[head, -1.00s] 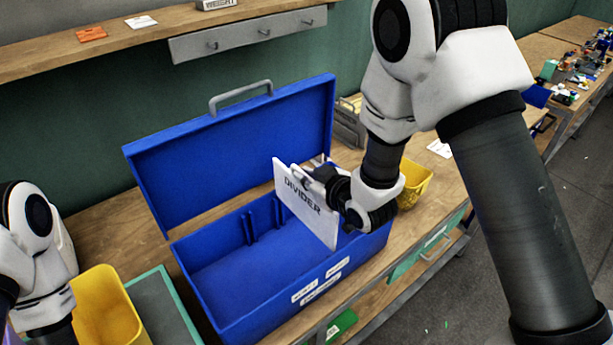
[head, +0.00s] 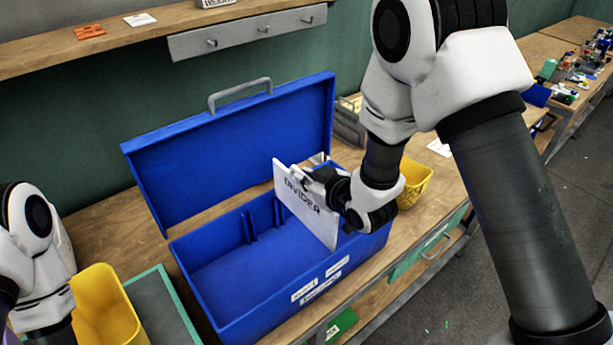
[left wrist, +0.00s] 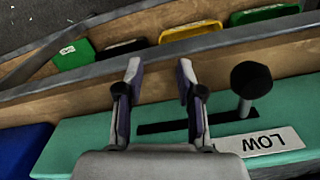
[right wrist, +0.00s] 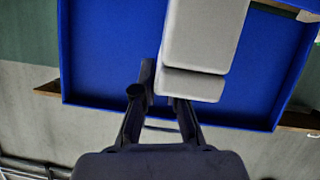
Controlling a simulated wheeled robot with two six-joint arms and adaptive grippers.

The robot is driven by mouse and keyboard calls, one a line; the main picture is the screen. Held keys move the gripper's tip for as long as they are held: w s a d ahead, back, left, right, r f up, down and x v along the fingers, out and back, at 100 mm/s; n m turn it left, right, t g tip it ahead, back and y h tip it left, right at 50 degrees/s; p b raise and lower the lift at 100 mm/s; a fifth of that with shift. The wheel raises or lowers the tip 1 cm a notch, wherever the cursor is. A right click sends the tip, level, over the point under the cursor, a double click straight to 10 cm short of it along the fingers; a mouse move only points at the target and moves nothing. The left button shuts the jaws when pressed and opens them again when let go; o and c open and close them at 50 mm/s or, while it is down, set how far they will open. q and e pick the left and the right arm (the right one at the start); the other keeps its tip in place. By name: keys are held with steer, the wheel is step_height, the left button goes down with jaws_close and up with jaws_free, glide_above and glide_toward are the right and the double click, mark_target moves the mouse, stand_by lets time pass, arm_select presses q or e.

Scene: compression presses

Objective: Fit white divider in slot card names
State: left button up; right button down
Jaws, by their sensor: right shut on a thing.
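The white divider (head: 306,212), lettered DIVIDER, stands about upright, its lower part inside the open blue toolbox (head: 215,290). My right gripper (head: 303,176) is shut on the divider's upper edge. A pale grey piece between its fingers (right wrist: 172,98) shows in the right wrist view. Dark blue upright ribs (head: 249,229) stand on the box's inner back wall, left of the divider. I cannot tell whether its bottom touches the floor. White cards (head: 303,291) are on the box front, their text too small to read. My left gripper (left wrist: 160,70) is open and empty above a green panel.
The raised blue lid (head: 230,155) stands behind the box. A yellow bin (head: 106,308) and a green-edged tray (head: 163,308) lie to its left, another yellow bin (head: 414,184) to its right.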

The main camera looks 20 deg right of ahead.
mark_target(303, 199)
steer(key=shift+s+f+b, duration=0.1)
steer(key=shift+f+b, duration=0.35)
steer(key=shift+f, duration=0.1)
steer(key=shift+d+f+b, duration=0.1)
steer(key=shift+f+b, duration=0.3)
steer(key=shift+f, duration=0.1)
steer(key=shift+f, duration=0.1)
steer(key=shift+f+b, duration=0.35)
steer(key=shift+b, duration=0.05)
steer(key=shift+f+b, duration=1.2)
steer(key=shift+f, duration=0.25)
steer(key=shift+f, duration=0.2)
